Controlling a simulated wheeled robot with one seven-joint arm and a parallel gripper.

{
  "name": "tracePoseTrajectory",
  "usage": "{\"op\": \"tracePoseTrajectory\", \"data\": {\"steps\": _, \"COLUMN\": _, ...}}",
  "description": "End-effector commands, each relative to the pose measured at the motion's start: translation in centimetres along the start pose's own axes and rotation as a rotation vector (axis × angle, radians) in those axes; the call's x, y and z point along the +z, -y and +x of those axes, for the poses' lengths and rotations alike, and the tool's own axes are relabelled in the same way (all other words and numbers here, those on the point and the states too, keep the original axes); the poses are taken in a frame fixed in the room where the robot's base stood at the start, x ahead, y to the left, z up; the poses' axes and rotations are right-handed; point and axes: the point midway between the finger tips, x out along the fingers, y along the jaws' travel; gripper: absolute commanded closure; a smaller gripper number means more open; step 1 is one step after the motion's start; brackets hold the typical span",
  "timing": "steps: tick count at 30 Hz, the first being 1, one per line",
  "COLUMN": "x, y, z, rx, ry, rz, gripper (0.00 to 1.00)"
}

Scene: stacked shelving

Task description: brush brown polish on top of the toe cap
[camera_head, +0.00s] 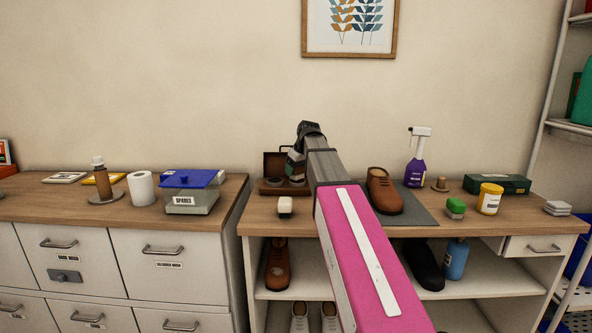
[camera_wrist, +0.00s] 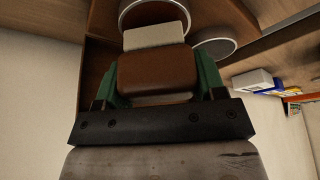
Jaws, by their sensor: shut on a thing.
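My gripper (camera_head: 296,165) is over the open wooden box (camera_head: 271,163) at the back of the bench. In the wrist view its green fingers (camera_wrist: 157,84) are shut on a brush with a brown block (camera_wrist: 157,68) and a pale cream end (camera_wrist: 153,35). The cream end points towards a round metal-rimmed tin (camera_wrist: 124,18); I cannot tell whether they touch. A second tin (camera_wrist: 215,47) is beside it. The tins' contents are hard to make out. The brown shoe (camera_head: 384,191) stands on a grey mat (camera_head: 424,207), right of my arm, its toe cap facing the front.
A small cream-topped block (camera_head: 285,206) stands left of my arm. The shelf below holds shoes and a blue bottle (camera_head: 455,260).

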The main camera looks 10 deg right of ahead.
Motion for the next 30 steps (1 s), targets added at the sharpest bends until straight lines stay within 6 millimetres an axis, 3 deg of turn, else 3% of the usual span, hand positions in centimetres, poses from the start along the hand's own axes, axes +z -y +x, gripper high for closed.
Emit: {"op": "tracePoseTrajectory", "data": {"steps": 30, "x": 0.32, "y": 0.00, "z": 0.77, "rx": 0.000, "ry": 0.000, "rz": 0.000, "gripper": 0.55}}
